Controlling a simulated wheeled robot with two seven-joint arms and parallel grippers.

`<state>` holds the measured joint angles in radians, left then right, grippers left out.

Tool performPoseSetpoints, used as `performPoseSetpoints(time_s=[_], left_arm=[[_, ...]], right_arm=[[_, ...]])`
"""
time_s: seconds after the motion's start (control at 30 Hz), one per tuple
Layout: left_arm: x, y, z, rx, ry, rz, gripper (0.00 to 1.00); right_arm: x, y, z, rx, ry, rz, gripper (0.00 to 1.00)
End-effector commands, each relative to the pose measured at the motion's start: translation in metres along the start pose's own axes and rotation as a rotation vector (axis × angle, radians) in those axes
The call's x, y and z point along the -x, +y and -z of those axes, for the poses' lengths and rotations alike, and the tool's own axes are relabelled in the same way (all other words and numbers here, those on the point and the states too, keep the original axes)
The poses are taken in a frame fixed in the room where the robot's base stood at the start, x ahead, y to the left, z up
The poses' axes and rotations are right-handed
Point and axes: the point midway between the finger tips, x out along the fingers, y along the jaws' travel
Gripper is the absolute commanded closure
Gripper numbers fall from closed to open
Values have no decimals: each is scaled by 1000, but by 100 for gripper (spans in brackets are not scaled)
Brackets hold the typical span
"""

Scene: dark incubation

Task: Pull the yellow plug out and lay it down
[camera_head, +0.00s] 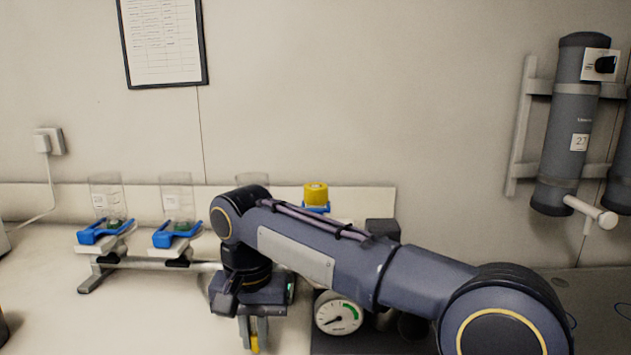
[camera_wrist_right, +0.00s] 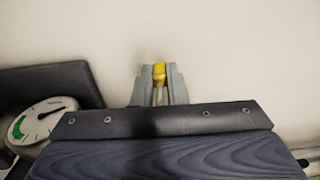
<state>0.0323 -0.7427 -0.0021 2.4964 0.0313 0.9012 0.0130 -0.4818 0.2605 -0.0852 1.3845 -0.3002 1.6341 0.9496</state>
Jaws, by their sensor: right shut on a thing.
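My right gripper (camera_head: 254,335) points down over the pale bench, just left of the round gauge. Its fingers are shut on a small yellow piece, which I take as the yellow plug (camera_head: 254,345). In the right wrist view the yellow plug (camera_wrist_right: 159,71) sits between the two grey fingertips (camera_wrist_right: 158,85), against the pale bench. I cannot tell whether it touches the bench. My left gripper is not in view.
A gauge (camera_head: 338,314) on a dark base stands right of the gripper. Clear vessels (camera_head: 178,200) in blue clamps stand at the left. A yellow-topped item (camera_head: 316,194) is behind my right arm. The front left bench is clear.

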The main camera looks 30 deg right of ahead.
Motion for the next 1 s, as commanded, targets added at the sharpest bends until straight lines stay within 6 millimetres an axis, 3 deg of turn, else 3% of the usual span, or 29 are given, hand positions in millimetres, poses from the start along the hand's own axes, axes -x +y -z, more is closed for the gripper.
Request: performPoseSetpoints(time_s=[0.1,0.13,0.33,0.67,1.0], left_arm=[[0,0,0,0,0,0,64],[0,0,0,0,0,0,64],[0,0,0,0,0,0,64],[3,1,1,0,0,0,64],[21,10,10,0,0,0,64]], right_arm=[[0,0,0,0,0,0,100],[0,0,0,0,0,0,86],[0,0,0,0,0,0,62],[7,0,0,0,0,0,62],[63,-1,0,1,1,1,62]])
